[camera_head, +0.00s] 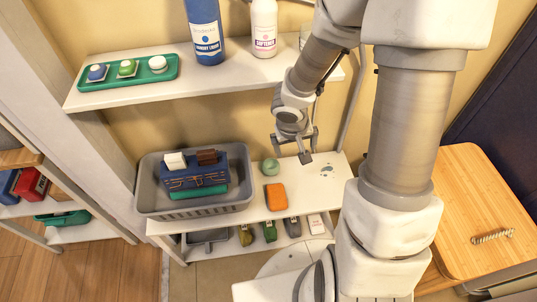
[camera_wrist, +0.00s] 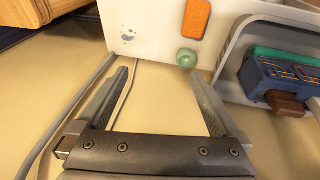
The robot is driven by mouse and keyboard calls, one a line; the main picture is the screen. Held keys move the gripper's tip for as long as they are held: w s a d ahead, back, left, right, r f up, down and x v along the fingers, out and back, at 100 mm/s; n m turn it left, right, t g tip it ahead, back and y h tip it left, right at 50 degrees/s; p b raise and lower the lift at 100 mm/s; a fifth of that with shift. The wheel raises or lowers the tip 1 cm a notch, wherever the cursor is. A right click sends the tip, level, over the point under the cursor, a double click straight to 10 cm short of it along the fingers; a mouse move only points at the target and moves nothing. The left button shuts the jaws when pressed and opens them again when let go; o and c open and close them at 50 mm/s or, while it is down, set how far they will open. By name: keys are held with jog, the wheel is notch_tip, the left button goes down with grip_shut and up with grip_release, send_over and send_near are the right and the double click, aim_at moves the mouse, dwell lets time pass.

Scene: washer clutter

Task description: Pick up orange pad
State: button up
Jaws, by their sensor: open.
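The orange pad (camera_head: 276,197) lies flat on the white middle shelf (camera_head: 300,208), just in front of a green ball (camera_head: 270,167). In the wrist view the orange pad (camera_wrist: 196,19) is at the top, beyond the green ball (camera_wrist: 187,58). My gripper (camera_head: 294,150) hangs above the back of that shelf, above and behind the pad and a little to its right. In the wrist view my gripper (camera_wrist: 158,85) has its two fingers wide apart with nothing between them. It is apart from the pad.
A grey bin (camera_head: 148,193) holding a blue case (camera_head: 195,180) stands left of the pad. An upper shelf (camera_head: 100,104) carries bottles and a green tray (camera_head: 125,84). A grey pipe or cord (camera_wrist: 67,115) runs along the wall. The shelf right of the pad is mostly clear.

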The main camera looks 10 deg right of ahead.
jog(key=g+y+b, duration=0.1)
jog(key=y, duration=0.1)
send_near(277, 195)
notch_tip(277, 195, down, 3)
jog(key=b, duration=0.6)
jog(key=shift+w+r, duration=0.1)
jog(key=shift+w, duration=0.05)
jog(key=shift+w+f+b, duration=0.2)
jog(key=shift+f+b, duration=0.1)
jog(key=shift+f, duration=0.65)
jog(key=shift+w+f+b, duration=0.2)
jog(key=shift+f+b, duration=0.1)
jog(key=shift+f, duration=0.65)
jog(key=shift+w+f+b, duration=0.2)
jog(key=shift+f+b, duration=0.1)
jog(key=shift+f, duration=0.65)
jog(key=c, duration=1.2)
jog(key=shift+r, duration=0.1)
